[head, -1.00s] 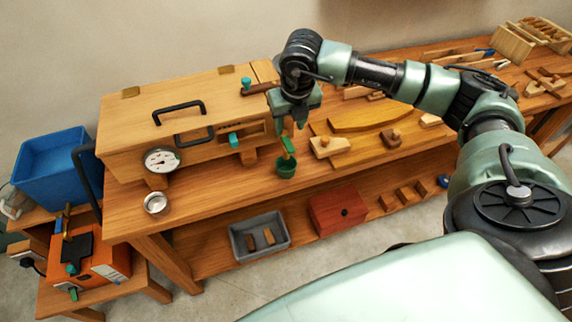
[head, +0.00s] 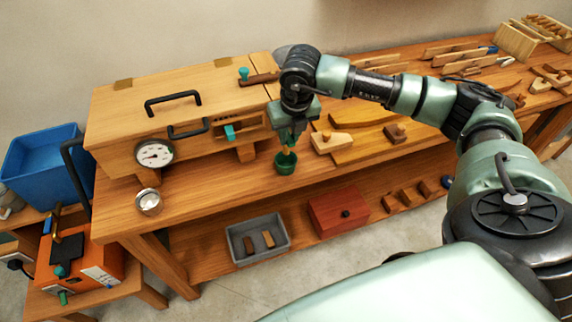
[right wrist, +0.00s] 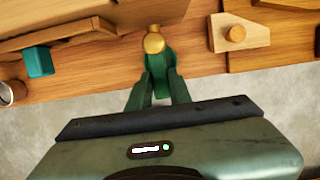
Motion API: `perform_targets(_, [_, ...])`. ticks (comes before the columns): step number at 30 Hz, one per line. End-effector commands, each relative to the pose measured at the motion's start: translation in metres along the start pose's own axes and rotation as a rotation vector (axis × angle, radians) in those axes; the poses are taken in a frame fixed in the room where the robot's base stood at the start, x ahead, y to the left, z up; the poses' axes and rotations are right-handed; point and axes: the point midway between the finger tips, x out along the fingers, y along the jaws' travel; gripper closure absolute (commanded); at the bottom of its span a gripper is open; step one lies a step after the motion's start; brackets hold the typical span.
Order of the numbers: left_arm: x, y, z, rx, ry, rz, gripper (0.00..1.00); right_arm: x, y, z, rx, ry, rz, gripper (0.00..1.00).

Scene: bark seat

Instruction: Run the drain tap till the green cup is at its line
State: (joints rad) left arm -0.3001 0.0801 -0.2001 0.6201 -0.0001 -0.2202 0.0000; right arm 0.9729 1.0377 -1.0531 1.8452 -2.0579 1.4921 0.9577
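The green cup (head: 286,163) stands upright near the front edge of the workbench. A brass-coloured part of the drain tap (head: 287,150) shows right above it, and a brass knob of the tap (right wrist: 153,42) shows in the right wrist view. My right gripper (head: 290,138) points down just over the tap and cup. Its green fingertips (right wrist: 160,82) reach a green part below the brass knob; whether they clasp it cannot be told. The cup's line and its liquid level cannot be made out. My left gripper is out of view.
A wooden chest (head: 185,115) with black handles, a dial gauge (head: 154,153) and a teal pull (head: 230,132) stands left of the gripper. A small metal cup (head: 148,201) is near the bench's left front. Wooden blocks (head: 332,141) lie to the right.

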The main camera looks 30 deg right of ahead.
Motion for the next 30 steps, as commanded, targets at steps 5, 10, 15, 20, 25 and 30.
perform_targets(5, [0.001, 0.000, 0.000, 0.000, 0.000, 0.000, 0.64, 0.001, -0.001, 0.000, -0.006, 0.000, 0.002, 1.00])
perform_targets(10, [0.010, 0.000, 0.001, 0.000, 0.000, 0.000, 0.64, 0.003, -0.005, 0.002, -0.093, -0.001, 0.025, 1.00])
perform_targets(15, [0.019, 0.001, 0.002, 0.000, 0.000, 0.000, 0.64, 0.004, -0.011, 0.005, -0.223, -0.004, 0.057, 1.00])
perform_targets(20, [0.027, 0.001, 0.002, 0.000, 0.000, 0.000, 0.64, 0.004, -0.018, 0.008, -0.364, -0.005, 0.094, 1.00])
perform_targets(25, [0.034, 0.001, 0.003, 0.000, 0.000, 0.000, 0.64, 0.004, -0.026, 0.012, -0.534, -0.008, 0.137, 1.00])
perform_targets(30, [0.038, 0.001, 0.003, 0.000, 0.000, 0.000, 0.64, 0.004, -0.033, 0.016, -0.693, -0.009, 0.178, 1.00])
